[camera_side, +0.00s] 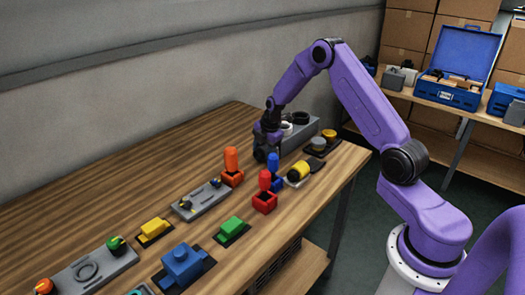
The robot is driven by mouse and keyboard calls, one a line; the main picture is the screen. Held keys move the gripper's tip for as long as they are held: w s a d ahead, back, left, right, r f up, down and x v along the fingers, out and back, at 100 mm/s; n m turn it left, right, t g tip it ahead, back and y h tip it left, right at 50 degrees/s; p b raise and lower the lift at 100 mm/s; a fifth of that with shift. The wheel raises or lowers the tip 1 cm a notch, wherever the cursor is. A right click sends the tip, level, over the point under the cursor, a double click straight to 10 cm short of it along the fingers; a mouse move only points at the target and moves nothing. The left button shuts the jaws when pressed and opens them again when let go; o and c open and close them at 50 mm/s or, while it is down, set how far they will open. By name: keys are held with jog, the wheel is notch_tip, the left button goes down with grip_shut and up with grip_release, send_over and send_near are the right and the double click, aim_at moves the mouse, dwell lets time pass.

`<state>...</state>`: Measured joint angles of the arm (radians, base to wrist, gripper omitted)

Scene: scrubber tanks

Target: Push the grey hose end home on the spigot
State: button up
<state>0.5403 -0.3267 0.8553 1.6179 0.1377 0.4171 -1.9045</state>
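My gripper (266,156) is dark and points down over the far part of the wooden table, at the left end of a grey block (307,132). Its fingers are small and dark here, so I cannot tell whether they are open or shut, or whether they hold anything. The grey block carries a white ring (286,128) and a black ring (300,118). A grey round cap (318,143) stands on a dark plate to the right of the block. I cannot tell for sure which part is the grey hose end or the spigot; my gripper may hide them.
Close to my gripper stand a blue peg (273,161), a red peg (265,180), an orange peg (231,158) and a yellow cylinder (299,171). Grey plates and coloured blocks, including a blue block (183,263), lie nearer. The table's (150,180) left side along the wall is clear.

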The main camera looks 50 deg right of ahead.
jog(key=o, duration=0.4)
jog(key=shift+d, duration=0.25)
jog(key=shift+a, duration=0.15)
jog(key=shift+r, duration=0.1)
jog(key=v, duration=1.7)
jog(key=s+a+r+m+g+y, duration=0.1)
jog(key=s+a, duration=0.6)
jog(key=a, duration=0.3)
jog(key=s+a+r+m, duration=0.1)
jog(key=s+a, duration=0.6)
jog(key=a, duration=0.2)
jog(key=s+m, duration=0.1)
jog(key=s, duration=0.6)
jog(key=s+a+f+m+g, duration=0.1)
jog(key=s, duration=0.7)
jog(key=s+a+f+m, duration=0.1)
jog(key=s, duration=0.7)
jog(key=shift+s+a+g+h, duration=0.2)
jog(key=shift+g+h, duration=0.1)
jog(key=shift+g, duration=0.1)
